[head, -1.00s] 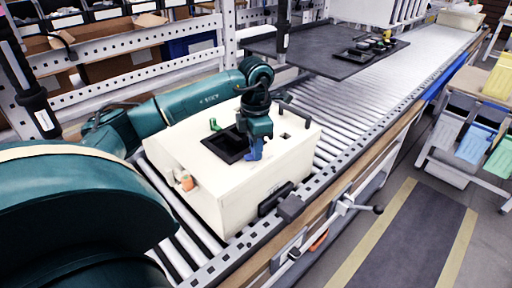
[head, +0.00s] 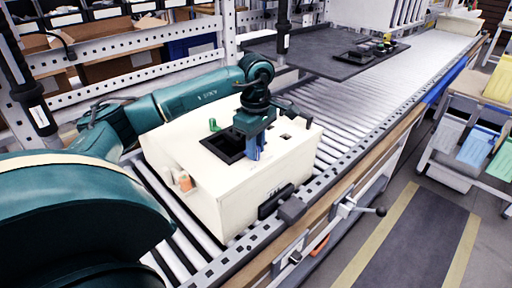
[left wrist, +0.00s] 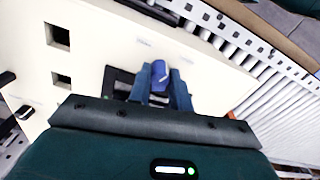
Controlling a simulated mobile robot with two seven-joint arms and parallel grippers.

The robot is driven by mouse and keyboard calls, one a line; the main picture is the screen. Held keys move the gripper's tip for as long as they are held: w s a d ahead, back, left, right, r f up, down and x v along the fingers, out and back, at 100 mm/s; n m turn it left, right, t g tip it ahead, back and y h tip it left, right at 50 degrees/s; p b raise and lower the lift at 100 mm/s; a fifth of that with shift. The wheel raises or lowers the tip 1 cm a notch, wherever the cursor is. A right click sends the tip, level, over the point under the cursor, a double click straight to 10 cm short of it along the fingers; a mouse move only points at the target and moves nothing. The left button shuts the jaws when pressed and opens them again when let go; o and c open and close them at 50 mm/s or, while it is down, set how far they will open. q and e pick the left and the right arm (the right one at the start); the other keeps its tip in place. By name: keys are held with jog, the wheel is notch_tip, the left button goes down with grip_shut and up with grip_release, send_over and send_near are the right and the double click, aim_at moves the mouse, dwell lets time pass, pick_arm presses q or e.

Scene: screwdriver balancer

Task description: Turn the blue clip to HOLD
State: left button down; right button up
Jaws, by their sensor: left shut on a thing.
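The blue clip (left wrist: 161,72) shows in the left wrist view between the two fingertips of my left gripper (left wrist: 162,80), which is shut on it. In the head view my left gripper (head: 256,152) points down at the top of a cream box (head: 190,150), beside a dark square recess (head: 222,147). The clip is mostly hidden there by the fingers. Faint marks lie on the box top near the clip in the left wrist view, too small to read. A green clip (head: 214,125) stands behind the recess. My right gripper is not in view.
The box sits on a roller conveyor (head: 328,120) with a perforated side rail. A black latch (head: 276,200) is on its front face and an orange-and-white part (head: 185,182) on its left. A dark mat (head: 310,58) with small parts lies farther back.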

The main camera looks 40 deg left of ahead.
pick_arm(q)
jog(key=shift+m+b, duration=0.3)
jog(key=shift+m, duration=1.9)
jog(key=shift+a, duration=0.1)
jog(key=c, duration=1.3)
grip_release()
jog(key=shift+o, duration=0.2)
jog(key=shift+r, duration=0.1)
notch_tip(320, 180, up, 13)
jog(key=p, duration=0.1)
jog(key=shift+p, duration=0.3)
